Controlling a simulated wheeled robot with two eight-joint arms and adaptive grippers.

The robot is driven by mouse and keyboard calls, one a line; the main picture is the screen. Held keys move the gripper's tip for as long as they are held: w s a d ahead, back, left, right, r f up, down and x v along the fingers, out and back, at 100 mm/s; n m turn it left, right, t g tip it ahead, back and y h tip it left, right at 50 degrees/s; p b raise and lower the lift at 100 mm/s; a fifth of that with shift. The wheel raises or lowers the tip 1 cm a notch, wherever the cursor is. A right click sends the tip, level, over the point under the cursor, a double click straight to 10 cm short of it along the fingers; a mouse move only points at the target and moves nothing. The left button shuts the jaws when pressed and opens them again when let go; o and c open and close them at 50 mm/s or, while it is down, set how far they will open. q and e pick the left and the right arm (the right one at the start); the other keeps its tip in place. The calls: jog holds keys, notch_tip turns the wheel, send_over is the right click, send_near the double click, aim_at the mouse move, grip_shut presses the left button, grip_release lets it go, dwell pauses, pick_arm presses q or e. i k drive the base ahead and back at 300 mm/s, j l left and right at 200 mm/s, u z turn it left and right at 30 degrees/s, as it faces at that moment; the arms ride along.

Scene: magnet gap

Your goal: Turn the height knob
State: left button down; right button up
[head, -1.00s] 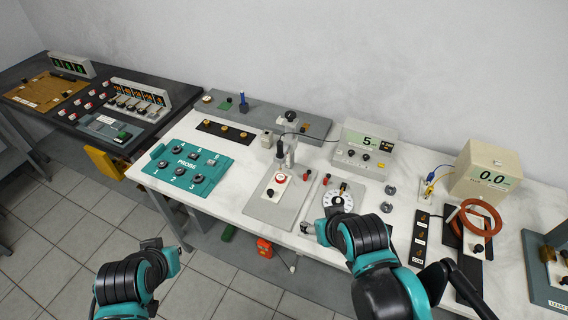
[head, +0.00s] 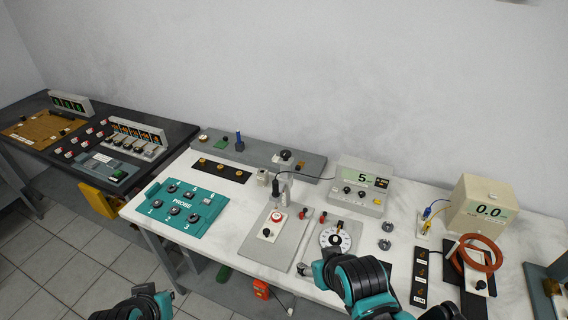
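A grey plate (head: 259,246) holds an upright probe stand (head: 281,190), a white block with a red-topped dial (head: 277,217) and a small black knob (head: 266,232). To its right, another plate carries a round white dial (head: 335,239) with a dark pointer knob. I cannot read which knob is marked height. My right gripper (head: 309,268) is at the table's front edge, just in front of the round-dial plate, apart from the knobs. My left gripper (head: 163,297) is low at the bottom left, in front of the table. The fingers of both are too small to judge.
A teal probe board (head: 183,207) lies left of the stand. Behind are a grey rail (head: 258,158) and a meter showing 5 (head: 361,182). To the right are a beige box reading 0.0 (head: 484,205), a black strip (head: 420,275) and an orange ring (head: 480,253).

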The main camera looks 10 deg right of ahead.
aim_at(285, 154)
jog(key=i+j+z, duration=0.45)
jog(key=j, duration=0.25)
jog(key=i+j+z, duration=0.25)
jog(key=j, duration=0.2)
